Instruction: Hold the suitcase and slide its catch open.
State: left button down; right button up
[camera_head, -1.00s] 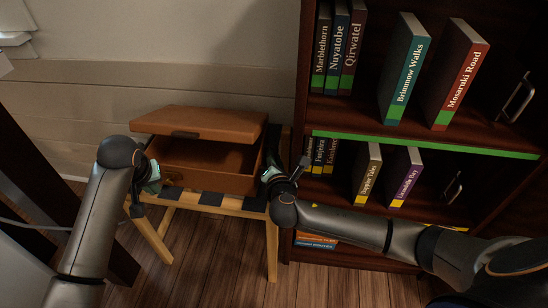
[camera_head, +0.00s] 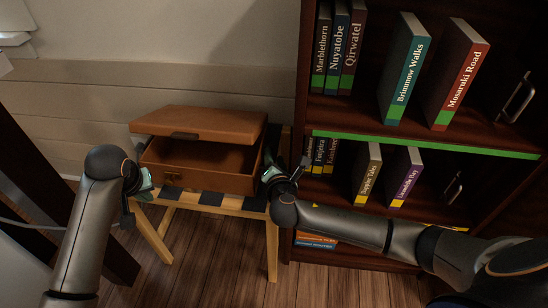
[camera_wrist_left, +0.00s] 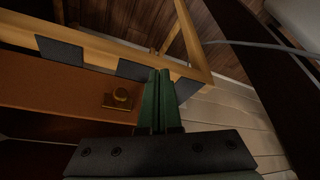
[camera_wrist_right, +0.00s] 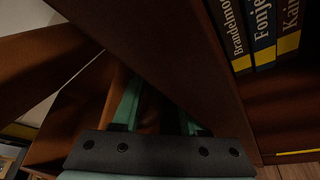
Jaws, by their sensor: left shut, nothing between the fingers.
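The brown suitcase (camera_head: 210,182) sits on a wooden stand with its lid (camera_head: 200,122) raised and its inside showing. A dark tab (camera_head: 184,135) is on the lid's front edge. The catch (camera_head: 172,177) is on the front wall; in the left wrist view it is a brass knob on a plate (camera_wrist_left: 120,98). My left gripper (camera_head: 143,182) is shut and empty at the suitcase's front left corner, beside the catch and apart from it. My right gripper (camera_head: 270,173) is at the suitcase's right side. In the right wrist view its fingers (camera_wrist_right: 155,108) are apart with brown wall between; their grip is unclear.
The stand (camera_head: 250,205) has dark straps. A dark bookcase (camera_head: 420,140) with several books is close on the right, right beside my right gripper. A dark post (camera_head: 45,190) stands at the left. Wooden floor (camera_head: 215,265) is clear in front.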

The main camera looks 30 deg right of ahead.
jog(key=shift+a+r, duration=0.1)
jog(key=shift+a, duration=0.05)
jog(key=v, duration=1.2)
